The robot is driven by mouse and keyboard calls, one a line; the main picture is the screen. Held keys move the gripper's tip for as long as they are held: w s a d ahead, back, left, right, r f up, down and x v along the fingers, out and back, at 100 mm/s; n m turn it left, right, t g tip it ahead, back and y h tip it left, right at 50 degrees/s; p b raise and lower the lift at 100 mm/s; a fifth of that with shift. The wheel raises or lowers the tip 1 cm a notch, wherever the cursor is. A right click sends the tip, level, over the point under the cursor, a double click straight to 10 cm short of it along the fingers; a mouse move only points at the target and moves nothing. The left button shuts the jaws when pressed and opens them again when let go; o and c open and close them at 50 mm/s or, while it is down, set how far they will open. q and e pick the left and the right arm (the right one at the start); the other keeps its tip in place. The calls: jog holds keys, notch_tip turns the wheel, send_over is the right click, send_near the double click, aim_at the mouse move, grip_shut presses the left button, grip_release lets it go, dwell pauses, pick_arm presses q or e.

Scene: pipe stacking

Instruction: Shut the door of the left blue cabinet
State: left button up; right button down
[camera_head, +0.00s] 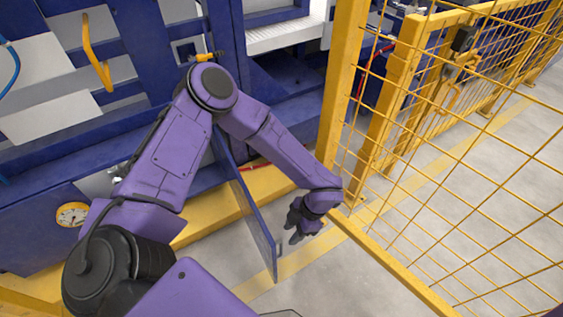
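The blue cabinet (25,225) fills the left side of the head view. A thin blue door panel (245,212) stands open, swung out from the cabinet front and seen nearly edge-on. My purple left arm crosses in front of the cabinet and over the upper part of the door. My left gripper (293,230) is just right of the door's outer part, pointing down. Its dark fingers look spread, with nothing visible between them. It looks apart from the door, though the exact gap is hard to judge. My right gripper is out of view.
A yellow mesh fence (460,150) with a thick post (345,85) stands close to the right of my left gripper. A yellow base ledge (215,212) runs along the cabinet's foot. A round gauge (72,214) is on the cabinet at left. Grey floor (225,270) is clear below the door.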

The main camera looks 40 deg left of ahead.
aim_at(281, 246)
pick_arm(q)
jog(key=b+x, duration=0.2)
jog(key=x, duration=0.7)
jog(key=shift+a+f, duration=0.1)
jog(key=shift+f, duration=0.15)
grip_shut()
